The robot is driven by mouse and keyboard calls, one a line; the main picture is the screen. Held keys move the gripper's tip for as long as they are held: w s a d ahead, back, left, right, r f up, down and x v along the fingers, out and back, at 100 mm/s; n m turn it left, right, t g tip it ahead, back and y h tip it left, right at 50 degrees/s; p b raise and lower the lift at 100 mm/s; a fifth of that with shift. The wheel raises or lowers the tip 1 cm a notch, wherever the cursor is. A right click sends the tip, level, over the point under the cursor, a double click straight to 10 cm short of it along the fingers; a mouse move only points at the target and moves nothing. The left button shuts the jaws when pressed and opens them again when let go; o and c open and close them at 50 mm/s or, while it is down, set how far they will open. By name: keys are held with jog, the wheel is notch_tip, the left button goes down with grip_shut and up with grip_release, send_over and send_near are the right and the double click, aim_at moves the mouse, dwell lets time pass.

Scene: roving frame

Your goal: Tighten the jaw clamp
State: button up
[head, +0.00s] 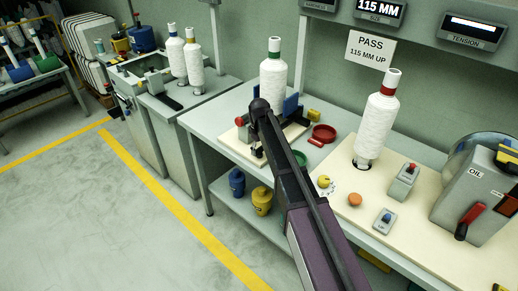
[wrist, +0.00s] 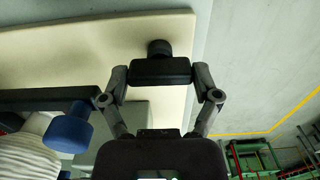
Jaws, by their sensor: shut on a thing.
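The jaw clamp is mostly hidden behind my arm in the head view; a blue block (head: 292,105) that looks like part of it shows beside a white cone. My gripper (head: 257,150) is at the near edge of the cream board, left of the blue block, partly hidden by my arm. In the wrist view my gripper (wrist: 160,78) has its two fingers on either end of a black block-shaped handle (wrist: 160,72). Whether the clamp's jaws touch anything is hidden.
A green-collared cone (head: 273,80) stands behind my arm. A red dish (head: 323,133), a red-collared cone (head: 376,125), a small switch box (head: 404,182) and a grey oil machine (head: 475,195) are to the right. The floor (head: 60,200) at left is clear.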

jog(key=shift+m, duration=0.4)
jog(key=m, duration=0.3)
jog(key=shift+m, duration=0.3)
jog(key=m, duration=1.3)
jog(key=shift+m, duration=0.3)
jog(key=o, duration=1)
jog(key=shift+c, duration=0.2)
